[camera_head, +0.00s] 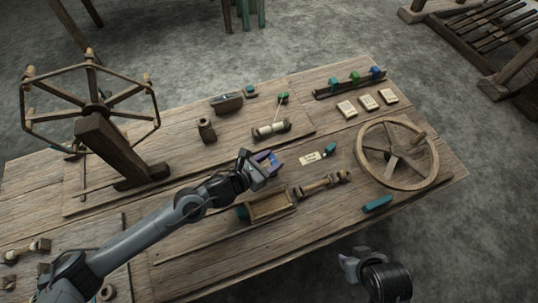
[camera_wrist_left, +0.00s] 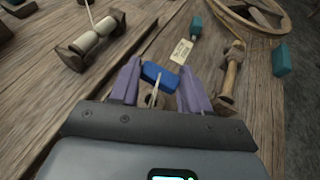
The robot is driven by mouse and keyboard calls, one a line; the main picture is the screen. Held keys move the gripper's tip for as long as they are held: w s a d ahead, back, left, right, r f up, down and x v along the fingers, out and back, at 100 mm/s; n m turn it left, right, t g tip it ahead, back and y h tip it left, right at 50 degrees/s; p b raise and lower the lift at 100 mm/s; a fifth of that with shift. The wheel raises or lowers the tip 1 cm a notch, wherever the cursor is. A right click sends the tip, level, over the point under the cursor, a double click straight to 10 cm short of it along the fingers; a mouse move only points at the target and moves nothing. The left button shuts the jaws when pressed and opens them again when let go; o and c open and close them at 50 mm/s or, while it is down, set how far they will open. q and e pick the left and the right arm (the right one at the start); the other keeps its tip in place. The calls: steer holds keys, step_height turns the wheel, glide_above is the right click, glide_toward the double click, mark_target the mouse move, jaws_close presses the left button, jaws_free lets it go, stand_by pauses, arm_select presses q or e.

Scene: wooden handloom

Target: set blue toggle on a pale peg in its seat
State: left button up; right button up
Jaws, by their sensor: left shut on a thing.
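A blue toggle (camera_wrist_left: 160,75) sits between the two purple fingertips of my left gripper (camera_wrist_left: 158,88) in the left wrist view; the gripper is shut on it. A thin pale peg (camera_wrist_left: 155,93) shows just below the toggle, with a brownish wooden piece (camera_wrist_left: 148,103) behind it, partly hidden by the gripper body. I cannot tell whether the peg touches that piece. In the head view the left gripper (camera_head: 267,162) is over the middle of the table. My right gripper (camera_head: 347,263) is off the table's front edge, and its jaws are unclear.
A spoked wheel (camera_head: 397,153) lies at the right, with a teal block (camera_head: 377,203) before it. A rack (camera_head: 350,84) with coloured blocks and several pale cards (camera_head: 367,102) are behind. A tag (camera_head: 311,158), a spindle (camera_head: 323,184) and a roller stand (camera_head: 271,131) surround the left gripper.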

arm_select(q)
steer(key=shift+s+a+f+b, duration=0.2)
steer(key=shift+f+b, duration=0.1)
steer(key=shift+f, duration=0.1)
steer(key=shift+s+a+f+b, duration=0.15)
steer(key=shift+f+b, duration=0.15)
steer(key=shift+f, duration=0.4)
steer(key=shift+w+d+f+b, duration=0.1)
steer(key=shift+f+b, duration=0.35)
steer(key=shift+b, duration=0.05)
steer(key=shift+w+d+f+b, duration=0.1)
steer(key=shift+f+b, duration=0.3)
steer(key=shift+b, duration=0.1)
steer(key=shift+s+a+f, duration=0.1)
steer(key=shift+f, duration=0.2)
arm_select(e)
steer(key=f, duration=0.3)
steer(key=shift+s+a+f, duration=0.25)
steer(key=shift+s+f, duration=0.1)
steer(key=shift+f, duration=0.05)
steer(key=shift+d, duration=0.1)
arm_select(q)
steer(key=o, duration=1.1)
steer(key=shift+c, duration=0.2)
steer(key=shift+r, duration=0.1)
arm_select(e)
steer(key=shift+w+r, duration=0.1)
